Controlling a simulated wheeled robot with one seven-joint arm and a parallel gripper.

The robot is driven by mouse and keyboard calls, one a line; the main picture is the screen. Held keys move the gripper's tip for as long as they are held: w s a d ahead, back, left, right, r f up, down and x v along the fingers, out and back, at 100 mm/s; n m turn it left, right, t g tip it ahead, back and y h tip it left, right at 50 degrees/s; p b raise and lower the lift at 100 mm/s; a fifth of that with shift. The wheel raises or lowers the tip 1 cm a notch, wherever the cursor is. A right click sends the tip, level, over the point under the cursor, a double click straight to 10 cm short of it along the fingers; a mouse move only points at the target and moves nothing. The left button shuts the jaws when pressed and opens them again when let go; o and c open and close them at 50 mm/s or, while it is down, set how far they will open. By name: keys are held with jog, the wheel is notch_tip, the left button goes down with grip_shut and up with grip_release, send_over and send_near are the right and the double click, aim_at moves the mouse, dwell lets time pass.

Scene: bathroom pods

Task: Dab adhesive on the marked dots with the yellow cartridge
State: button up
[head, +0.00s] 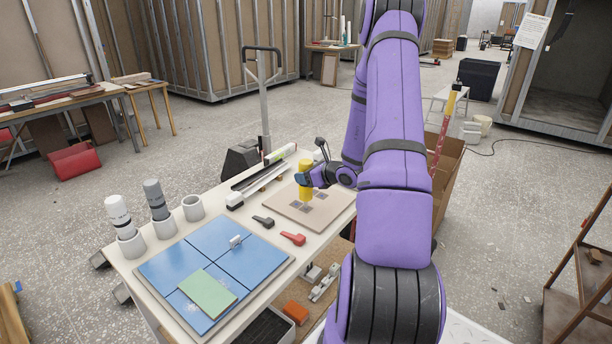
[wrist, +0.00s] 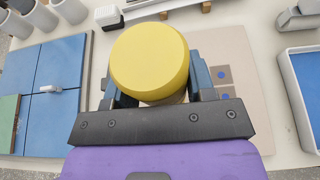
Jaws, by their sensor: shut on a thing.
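My gripper (head: 303,180) is shut on the yellow cartridge (head: 306,168) and holds it upright over the beige board at the table's far right. In the wrist view the cartridge (wrist: 150,62) fills the middle, its round yellow end towards the camera, between the two fingers. The board (wrist: 250,105) carries darker square patches. Two blue dots (wrist: 221,75) show on patches just right of the cartridge; the cartridge and fingers hide the other patches. I cannot tell whether the cartridge's lower tip touches the board (head: 285,211).
A white and a grey cartridge (head: 155,197) stand in holders at the table's left, beside an empty holder (head: 193,207). A blue tiled panel (head: 180,264) with a green tile (head: 208,292) lies in front. A black and a red clamp-like tool (head: 293,239) lie near the board. A blue-lined tray (wrist: 305,85) sits right.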

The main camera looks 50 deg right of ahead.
aim_at(311, 163)
jog(key=shift+r, duration=0.1)
jog(key=shift+r, duration=1.95)
jog(key=shift+f, duration=2.1)
dwell(0.7)
